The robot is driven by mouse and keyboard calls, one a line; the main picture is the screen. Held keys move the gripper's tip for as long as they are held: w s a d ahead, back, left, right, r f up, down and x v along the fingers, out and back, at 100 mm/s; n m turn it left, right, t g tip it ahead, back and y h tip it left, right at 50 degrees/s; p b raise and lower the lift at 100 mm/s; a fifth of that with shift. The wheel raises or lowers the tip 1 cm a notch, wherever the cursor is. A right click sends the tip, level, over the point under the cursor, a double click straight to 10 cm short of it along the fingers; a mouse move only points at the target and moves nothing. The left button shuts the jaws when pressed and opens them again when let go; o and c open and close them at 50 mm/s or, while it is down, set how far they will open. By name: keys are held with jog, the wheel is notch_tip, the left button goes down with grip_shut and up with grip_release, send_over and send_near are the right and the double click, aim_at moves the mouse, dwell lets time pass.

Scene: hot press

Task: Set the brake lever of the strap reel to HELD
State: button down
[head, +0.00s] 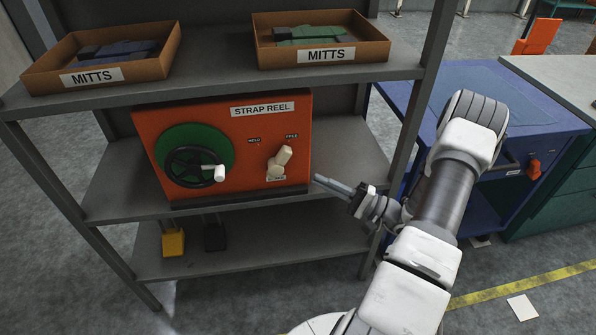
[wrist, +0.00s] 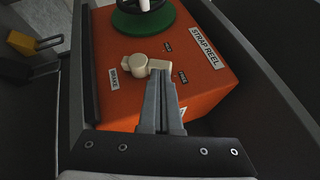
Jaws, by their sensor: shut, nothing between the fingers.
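The orange strap reel box (head: 222,188) stands on the middle shelf. Its cream brake lever (head: 281,162) tilts up and right, pointing toward the FREE mark (head: 292,136); the HELD mark (head: 254,141) is to its upper left. My gripper (head: 317,179) is shut and empty, right of the lever, with a visible gap in the head view. In the wrist view the shut fingertips (wrist: 162,75) overlap the end of the lever (wrist: 147,67); contact cannot be told there.
The reel's green disc and black handwheel (head: 190,165) are left of the lever. Two mitts boxes, left (head: 110,60) and right (head: 322,38), sit on the shelf above. A shelf post (head: 405,120) stands right of the reel, near my arm. A blue cabinet (head: 540,110) is farther right.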

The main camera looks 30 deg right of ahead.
aim_at(279, 163)
jog(key=s+d+f+m+t+h, duration=0.1)
jog(key=d+f+m+t+h, duration=0.3)
jog(key=f+h, duration=0.1)
jog(key=shift+s+d+m+t+b, duration=0.25)
jog(key=shift+m+t+b, duration=0.05)
jog(key=shift+t+b, duration=0.1)
jog(key=shift+f, duration=0.1)
jog(key=x, duration=0.4)
jog(key=a+x, duration=0.1)
jog(key=x, duration=0.3)
jog(key=s+x, duration=0.1)
jog(key=x, duration=0.3)
jog(key=shift+a+r+b, duration=0.35)
jog(key=shift+a+r, duration=0.1)
jog(key=shift+w+a+r, duration=0.1)
jog(key=shift+a+r, duration=0.1)
jog(key=shift+a, duration=0.2)
jog(key=shift+r, duration=0.1)
jog(key=shift+r+n+g+p, duration=0.15)
jog(key=shift+n+g+p, duration=0.15)
jog(key=shift+n+g, duration=0.1)
